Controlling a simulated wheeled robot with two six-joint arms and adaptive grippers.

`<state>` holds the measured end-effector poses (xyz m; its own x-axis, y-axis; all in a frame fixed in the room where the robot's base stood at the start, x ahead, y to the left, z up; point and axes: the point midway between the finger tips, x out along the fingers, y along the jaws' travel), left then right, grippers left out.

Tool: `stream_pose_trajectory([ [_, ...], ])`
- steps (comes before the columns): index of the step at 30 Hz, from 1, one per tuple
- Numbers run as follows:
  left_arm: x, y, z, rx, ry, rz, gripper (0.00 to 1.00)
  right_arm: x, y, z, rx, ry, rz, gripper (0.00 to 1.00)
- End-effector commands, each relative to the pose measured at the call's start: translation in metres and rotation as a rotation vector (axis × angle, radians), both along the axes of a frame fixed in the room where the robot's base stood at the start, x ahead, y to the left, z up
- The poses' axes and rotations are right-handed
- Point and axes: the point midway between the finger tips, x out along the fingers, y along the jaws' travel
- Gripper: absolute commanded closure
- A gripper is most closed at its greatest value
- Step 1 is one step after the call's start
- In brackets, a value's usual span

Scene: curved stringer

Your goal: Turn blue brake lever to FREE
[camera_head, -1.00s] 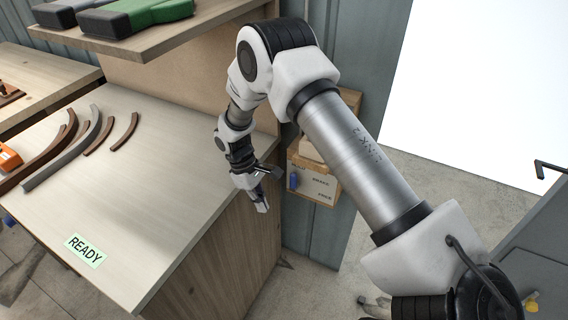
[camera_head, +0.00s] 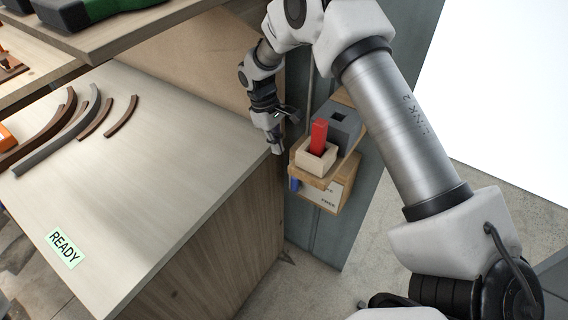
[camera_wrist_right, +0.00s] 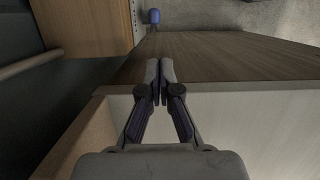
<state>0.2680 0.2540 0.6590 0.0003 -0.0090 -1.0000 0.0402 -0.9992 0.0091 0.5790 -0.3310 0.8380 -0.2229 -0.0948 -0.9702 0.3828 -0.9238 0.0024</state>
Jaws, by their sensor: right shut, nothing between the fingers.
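The blue brake lever (camera_head: 294,185) shows as a small blue piece at the left side of a wooden brake box (camera_head: 331,199). My right gripper (camera_head: 279,148) is by the table's far right corner, above and left of the lever. Its fingers (camera_wrist_right: 160,62) are together and empty. My left gripper is not in view.
A red block (camera_head: 318,138) stands in a pale holder on the shelf above the box, with a grey box (camera_head: 342,124) behind it. The table (camera_head: 130,190) carries curved strips and a READY label (camera_head: 64,250). Open floor (camera_head: 310,287) lies right of the table.

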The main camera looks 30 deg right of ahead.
Motion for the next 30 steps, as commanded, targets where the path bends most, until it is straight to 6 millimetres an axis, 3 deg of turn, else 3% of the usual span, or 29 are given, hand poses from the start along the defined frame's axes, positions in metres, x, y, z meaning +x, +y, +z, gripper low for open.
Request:
stream_pose_trajectory([
  [15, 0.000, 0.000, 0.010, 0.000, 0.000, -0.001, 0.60, -0.020, -0.008, -0.083, 0.001, 0.004, 0.000, 1.00],
  [21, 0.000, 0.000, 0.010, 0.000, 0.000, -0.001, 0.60, -0.023, -0.009, -0.095, 0.001, 0.001, 0.000, 1.00],
  [30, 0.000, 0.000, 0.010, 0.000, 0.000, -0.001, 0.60, -0.022, -0.009, -0.095, 0.001, 0.001, 0.000, 1.00],
])
